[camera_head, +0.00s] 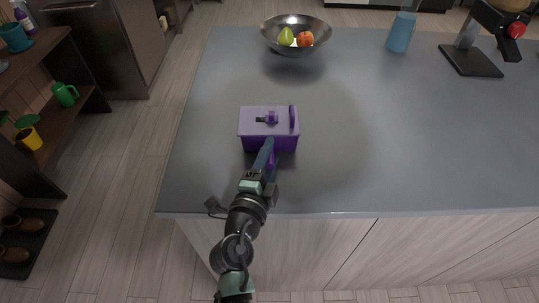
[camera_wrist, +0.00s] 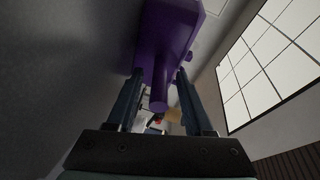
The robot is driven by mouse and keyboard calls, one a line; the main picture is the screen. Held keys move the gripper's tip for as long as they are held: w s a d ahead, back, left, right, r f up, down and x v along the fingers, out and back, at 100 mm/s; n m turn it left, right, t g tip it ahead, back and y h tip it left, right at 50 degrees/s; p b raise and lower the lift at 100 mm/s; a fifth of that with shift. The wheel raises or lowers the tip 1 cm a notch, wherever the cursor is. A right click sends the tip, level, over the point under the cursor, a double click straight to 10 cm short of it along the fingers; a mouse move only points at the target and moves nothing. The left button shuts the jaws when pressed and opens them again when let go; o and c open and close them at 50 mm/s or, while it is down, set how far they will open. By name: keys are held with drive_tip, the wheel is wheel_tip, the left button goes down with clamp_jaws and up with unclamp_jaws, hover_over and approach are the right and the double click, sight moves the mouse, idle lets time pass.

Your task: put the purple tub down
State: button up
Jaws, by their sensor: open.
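The purple tub (camera_head: 252,143) is a box with a lighter purple lid, a small knob on top and handles at its sides. It rests upright on the grey counter (camera_head: 360,120), near the front left part. My gripper (camera_head: 269,147) is at the tub's front side. In the wrist view the tub (camera_wrist: 170,30) fills the top middle, and its handle (camera_wrist: 159,95) hangs between my two fingers (camera_wrist: 158,88). The fingers stand apart on either side of the handle. Whether either finger touches it I cannot tell.
A dark bowl (camera_head: 278,44) with a green and a red fruit stands behind the tub. A blue pitcher (camera_head: 400,34) and a black-based stand (camera_head: 470,60) are at the back right. The counter right of the tub is clear. A wooden shelf (camera_head: 60,120) is at the left.

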drive_tip(key=shift+r, duration=0.15)
drive_tip(key=shift+s+a, duration=0.1)
drive_tip(key=shift+s, duration=0.15)
drive_tip(key=b+v, duration=0.3)
drive_tip(key=v, duration=0.7)
drive_tip(key=shift+s+a+r+b, duration=0.1)
drive_tip(key=shift+s+b, duration=0.05)
drive_tip(key=shift+s, duration=0.2)
drive_tip(key=shift+s+a+r+b, duration=0.1)
drive_tip(key=shift+s+b, duration=0.05)
drive_tip(key=shift+s, duration=0.2)
